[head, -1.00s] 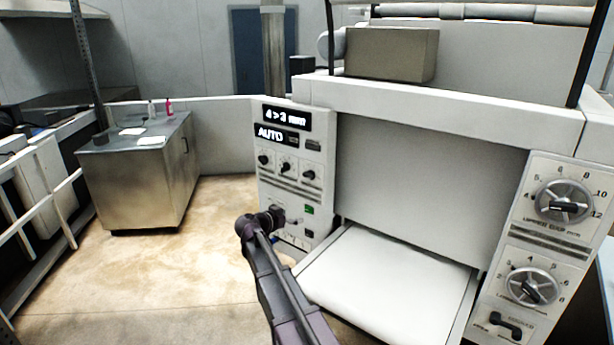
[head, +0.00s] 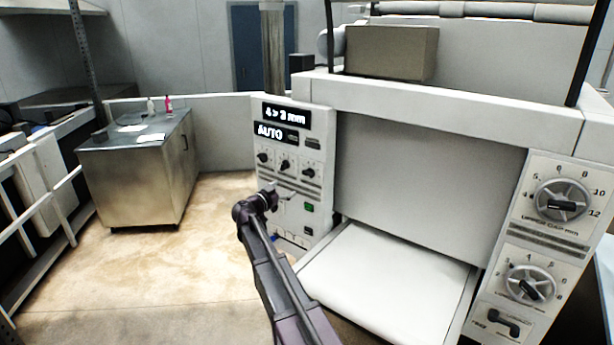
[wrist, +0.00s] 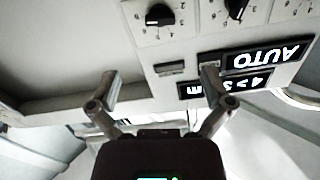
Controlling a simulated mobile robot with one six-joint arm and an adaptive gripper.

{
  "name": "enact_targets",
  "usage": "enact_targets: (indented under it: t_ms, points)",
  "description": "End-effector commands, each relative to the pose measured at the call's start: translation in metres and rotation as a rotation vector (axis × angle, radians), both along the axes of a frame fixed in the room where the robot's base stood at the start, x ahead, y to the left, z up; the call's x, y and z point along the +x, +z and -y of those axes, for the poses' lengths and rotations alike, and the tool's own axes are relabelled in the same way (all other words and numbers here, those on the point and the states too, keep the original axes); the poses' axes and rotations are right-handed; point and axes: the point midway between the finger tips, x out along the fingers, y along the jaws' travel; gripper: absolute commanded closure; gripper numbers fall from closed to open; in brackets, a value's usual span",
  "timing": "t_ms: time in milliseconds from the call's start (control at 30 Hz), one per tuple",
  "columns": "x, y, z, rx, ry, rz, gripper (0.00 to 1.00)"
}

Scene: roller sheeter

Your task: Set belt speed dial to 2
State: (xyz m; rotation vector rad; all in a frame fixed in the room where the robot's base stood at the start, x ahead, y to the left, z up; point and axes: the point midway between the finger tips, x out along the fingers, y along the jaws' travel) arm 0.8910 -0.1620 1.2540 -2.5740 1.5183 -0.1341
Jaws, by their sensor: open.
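The left control panel (head: 320,225) of the white sheeter carries three small black dials in a row: left (head: 263,157), middle (head: 285,165) and right (head: 308,173). Their labels are too small to read, so I cannot tell which is belt speed. Above them, displays read "4 > 3 mm" and "AUTO" (head: 270,132). My gripper (wrist: 158,82) is open and empty, below the dials in the head view. The upside-down wrist view shows one black dial (wrist: 160,15) ahead between the fingers and another (wrist: 236,8) further right, both apart from the fingers.
The right panel has a large upper gap dial (head: 562,202) and a lower dial (head: 530,286), with a black handle (head: 503,321) beneath. A white belt bed (head: 385,285) extends between the panels. A steel cabinet (head: 135,185) stands left. The floor between is clear.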

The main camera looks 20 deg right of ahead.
Motion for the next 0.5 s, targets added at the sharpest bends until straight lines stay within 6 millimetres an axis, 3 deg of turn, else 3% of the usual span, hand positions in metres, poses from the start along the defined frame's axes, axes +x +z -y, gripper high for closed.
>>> enact_targets:
  t_ms: [500]
  points:
    - [0.033,0.0,0.055,0.0,-0.001,0.0,0.0]
